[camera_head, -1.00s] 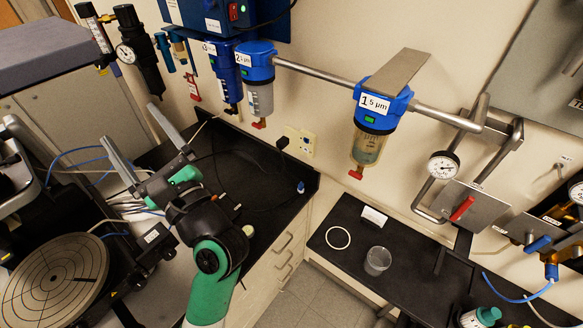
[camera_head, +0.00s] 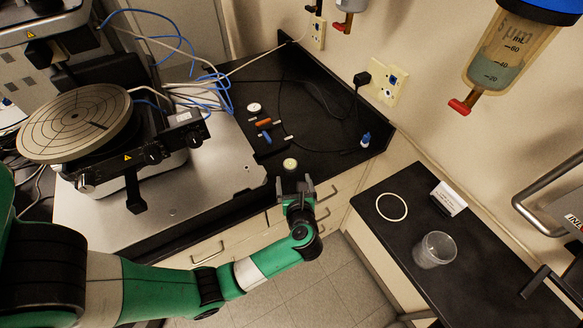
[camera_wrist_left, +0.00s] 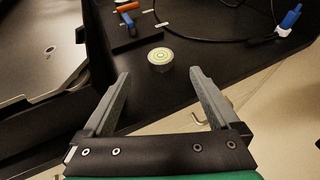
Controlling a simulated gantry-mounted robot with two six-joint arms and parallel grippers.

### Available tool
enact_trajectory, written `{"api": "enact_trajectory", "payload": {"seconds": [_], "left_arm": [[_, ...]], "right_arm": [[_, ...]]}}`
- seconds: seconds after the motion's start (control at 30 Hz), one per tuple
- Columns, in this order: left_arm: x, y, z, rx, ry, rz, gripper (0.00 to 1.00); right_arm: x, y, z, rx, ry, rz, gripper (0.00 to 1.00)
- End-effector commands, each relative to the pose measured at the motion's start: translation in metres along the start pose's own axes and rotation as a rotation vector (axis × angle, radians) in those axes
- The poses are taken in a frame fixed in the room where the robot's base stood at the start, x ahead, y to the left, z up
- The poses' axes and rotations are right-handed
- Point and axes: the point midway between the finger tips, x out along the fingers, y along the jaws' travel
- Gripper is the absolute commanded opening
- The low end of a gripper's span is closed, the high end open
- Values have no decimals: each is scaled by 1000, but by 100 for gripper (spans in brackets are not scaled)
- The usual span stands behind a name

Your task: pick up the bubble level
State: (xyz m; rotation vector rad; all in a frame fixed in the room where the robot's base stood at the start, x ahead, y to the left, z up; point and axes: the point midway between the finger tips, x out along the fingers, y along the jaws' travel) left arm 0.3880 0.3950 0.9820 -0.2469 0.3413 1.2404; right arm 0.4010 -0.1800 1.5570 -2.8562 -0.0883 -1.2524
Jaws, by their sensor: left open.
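The bubble level (camera_head: 290,164) is a small round disc with a pale yellow-green face and rings. It stands on the black bench top near its front edge. In the left wrist view the bubble level (camera_wrist_left: 160,59) shows just beyond the open jaws, about midway between them. My left gripper (camera_head: 295,184) is open and empty, at the front edge of the bench just short of the level. Its two fingers (camera_wrist_left: 159,75) are spread wide in the left wrist view. My right gripper is not in view.
The profiler's metal base (camera_head: 165,205) is to the left. A cable runs across the bench behind.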

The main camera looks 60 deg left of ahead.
Motion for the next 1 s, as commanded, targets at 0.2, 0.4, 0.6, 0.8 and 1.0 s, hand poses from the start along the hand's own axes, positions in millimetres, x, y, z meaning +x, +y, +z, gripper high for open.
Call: {"api": "enact_trajectory", "payload": {"seconds": [0.2, 0.4, 0.6, 0.8, 1.0], "left_arm": [[37, 0, -1, -1, 0, 2, 95], [44, 0, -1, -1, -1, 0, 95], [77, 1, -6, -1, -1, 4, 95], [93, 0, -4, -1, -1, -1, 95], [92, 0, -3, -1, -1, -1, 88]], "right_arm": [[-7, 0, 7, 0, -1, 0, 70], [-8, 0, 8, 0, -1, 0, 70], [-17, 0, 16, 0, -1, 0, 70], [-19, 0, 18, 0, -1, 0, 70], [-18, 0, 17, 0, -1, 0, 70]]}}
